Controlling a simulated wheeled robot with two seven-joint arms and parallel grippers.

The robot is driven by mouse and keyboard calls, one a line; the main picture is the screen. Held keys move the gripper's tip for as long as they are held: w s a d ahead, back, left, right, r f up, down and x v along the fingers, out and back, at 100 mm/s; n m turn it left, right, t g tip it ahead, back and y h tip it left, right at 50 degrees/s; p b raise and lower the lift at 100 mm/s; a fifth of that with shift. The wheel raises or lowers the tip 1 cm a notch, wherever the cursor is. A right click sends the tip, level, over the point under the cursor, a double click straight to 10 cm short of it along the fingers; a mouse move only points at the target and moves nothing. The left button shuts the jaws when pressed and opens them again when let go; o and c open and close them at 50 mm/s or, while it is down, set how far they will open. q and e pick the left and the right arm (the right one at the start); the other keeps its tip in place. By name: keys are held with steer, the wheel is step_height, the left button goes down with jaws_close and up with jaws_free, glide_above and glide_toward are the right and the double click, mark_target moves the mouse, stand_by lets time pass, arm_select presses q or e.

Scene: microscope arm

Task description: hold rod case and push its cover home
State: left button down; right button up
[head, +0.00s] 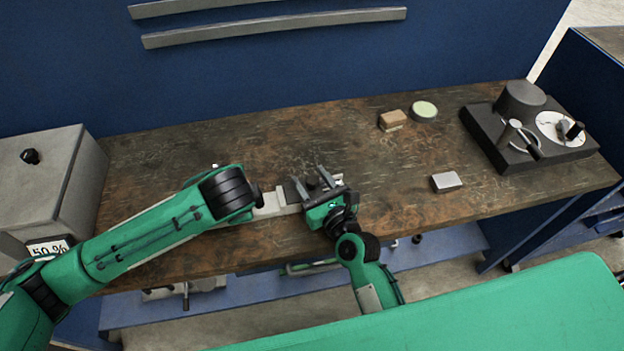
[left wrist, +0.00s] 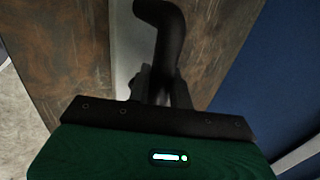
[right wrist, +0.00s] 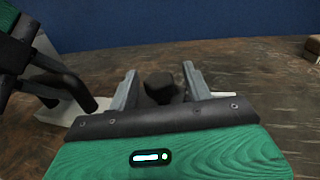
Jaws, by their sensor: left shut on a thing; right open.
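A pale grey, long low piece, seemingly the rod case (head: 268,206), lies near the table's front edge. My left gripper (head: 258,194) is shut at its left part; the grip itself is mostly hidden. My right gripper (head: 314,180) is open at the right end.
A grey box (head: 45,185) stands at the left. A brown block (head: 391,120), a round pale-topped tin (head: 424,110) and a small silver-white block (head: 446,182) lie to the right. A black device with dials (head: 520,130) stands at the far right. The table's middle back is clear.

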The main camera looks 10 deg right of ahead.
steer(key=shift+c, duration=0.4)
jaws_close()
arm_select(q)
steer(key=shift+r, duration=0.1)
arm_select(e)
steer(key=d, duration=0.6)
steer(key=shift+o, duration=0.4)
jaws_free()
steer(key=v, duration=1.2)
